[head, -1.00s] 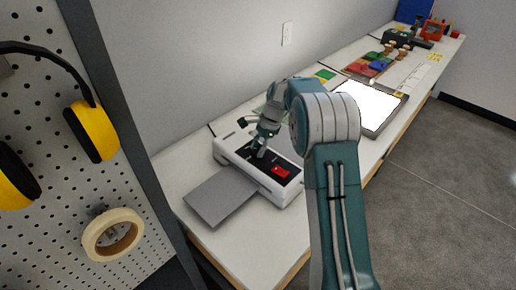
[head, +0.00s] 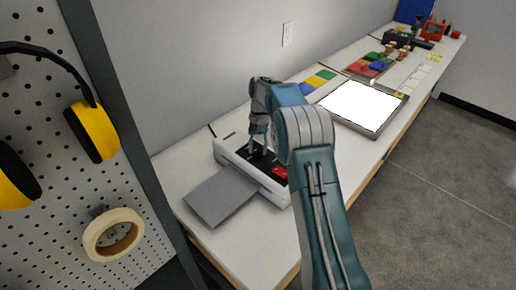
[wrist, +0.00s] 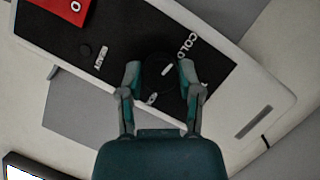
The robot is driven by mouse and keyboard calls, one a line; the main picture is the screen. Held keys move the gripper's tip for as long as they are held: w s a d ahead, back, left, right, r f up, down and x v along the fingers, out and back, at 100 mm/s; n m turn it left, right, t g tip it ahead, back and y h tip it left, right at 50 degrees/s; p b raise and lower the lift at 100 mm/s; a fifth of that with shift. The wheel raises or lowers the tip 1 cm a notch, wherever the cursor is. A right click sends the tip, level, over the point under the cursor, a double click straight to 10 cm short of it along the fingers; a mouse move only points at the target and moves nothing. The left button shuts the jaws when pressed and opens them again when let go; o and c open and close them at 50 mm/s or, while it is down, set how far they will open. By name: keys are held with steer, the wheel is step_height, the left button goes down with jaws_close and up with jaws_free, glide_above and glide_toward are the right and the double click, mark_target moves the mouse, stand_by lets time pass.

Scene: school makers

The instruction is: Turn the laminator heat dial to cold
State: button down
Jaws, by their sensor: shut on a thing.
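The laminator (head: 225,155) is a white box with a black top panel on the bench. Its black round heat dial (wrist: 157,61) carries a short white mark, slanting up to the right. A white COLD label (wrist: 187,46) is printed beyond the dial at upper right; another small label (wrist: 152,99) sits below it, unreadable. My gripper (wrist: 160,73) has a finger on each side of the dial and is shut on it. In the head view, my gripper (head: 259,151) points down onto the panel, and the dial is hidden by the fingers.
A red switch (head: 281,171) sits on the panel near the dial, with a READY label (wrist: 100,59) between them. A grey sheet (head: 220,196) extends from the laminator's front. A bright white light panel (head: 362,105) and colored blocks lie farther along the bench.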

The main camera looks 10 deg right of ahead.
steer(key=shift+w+f+n+h, duration=0.1)
steer(key=shift+n+h, duration=0.3)
steer(key=shift+n, duration=0.7)
steer(key=shift+c, duration=1.3)
jaws_free()
steer(key=shift+a, duration=0.1)
steer(key=shift+v, duration=3.7)
steer(key=shift+w, duration=0.15)
